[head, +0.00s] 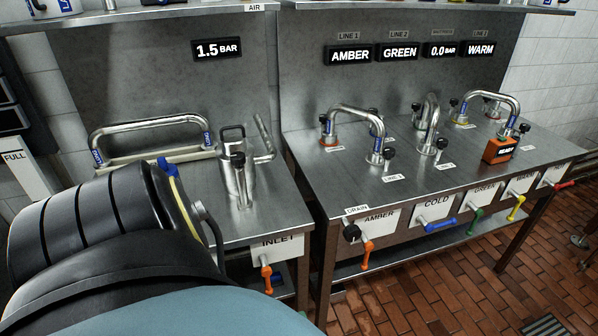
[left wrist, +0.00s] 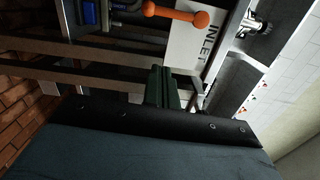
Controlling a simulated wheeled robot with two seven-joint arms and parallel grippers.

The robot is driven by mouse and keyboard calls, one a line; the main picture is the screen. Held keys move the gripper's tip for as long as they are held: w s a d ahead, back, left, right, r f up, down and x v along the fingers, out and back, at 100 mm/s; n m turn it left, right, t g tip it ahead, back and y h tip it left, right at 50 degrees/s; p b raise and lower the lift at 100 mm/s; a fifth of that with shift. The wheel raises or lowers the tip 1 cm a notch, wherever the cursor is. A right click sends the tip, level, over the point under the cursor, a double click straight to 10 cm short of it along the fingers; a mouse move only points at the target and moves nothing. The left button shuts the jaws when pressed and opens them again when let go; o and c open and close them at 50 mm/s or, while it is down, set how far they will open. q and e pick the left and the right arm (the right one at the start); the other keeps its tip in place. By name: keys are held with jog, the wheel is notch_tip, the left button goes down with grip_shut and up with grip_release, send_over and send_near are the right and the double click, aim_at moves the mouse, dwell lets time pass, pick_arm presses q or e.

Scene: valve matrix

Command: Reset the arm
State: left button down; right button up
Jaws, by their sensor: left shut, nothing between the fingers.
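My left arm fills the lower left of the head view and hides part of the left bench; its fingertips are not clear there. In the left wrist view my left gripper (left wrist: 163,88) shows as two dark green fingers, shut together and empty. Past the fingers is the orange inlet handle (left wrist: 180,15) beside the white INLET plate (left wrist: 192,45), apart from them as far as I can tell. In the head view this inlet handle (head: 266,278) hangs down at the front of the left bench. My right gripper is in neither view.
The left bench (head: 215,175) carries a bent pipe (head: 150,127) and a steel fitting (head: 238,175). The brick floor (head: 430,290) in front is clear.

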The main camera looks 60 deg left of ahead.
pick_arm(q)
jog(key=shift+s+d, duration=0.1)
jog(key=shift+d, duration=0.05)
dwell(0.5)
jog(key=w+d+f+m+t+h, duration=0.2)
jog(key=w+f+t+h, duration=0.3)
jog(key=f+t+h, duration=0.25)
jog(key=s+d+f+g+h, duration=0.1)
jog(key=s+d+f+h, duration=0.4)
jog(key=d+f+h, duration=0.2)
jog(key=s+d+f+n+g+h, duration=0.1)
jog(key=s+f+g, duration=0.2)
jog(key=s, duration=0.8)
jog(key=s+d+f+n+g+h, duration=0.1)
jog(key=s+f+g, duration=0.3)
jog(key=s, duration=0.6)
jog(key=shift+s+f+g+h, duration=0.2)
jog(key=shift+s+g+h, duration=0.15)
jog(key=shift+g+h, duration=0.4)
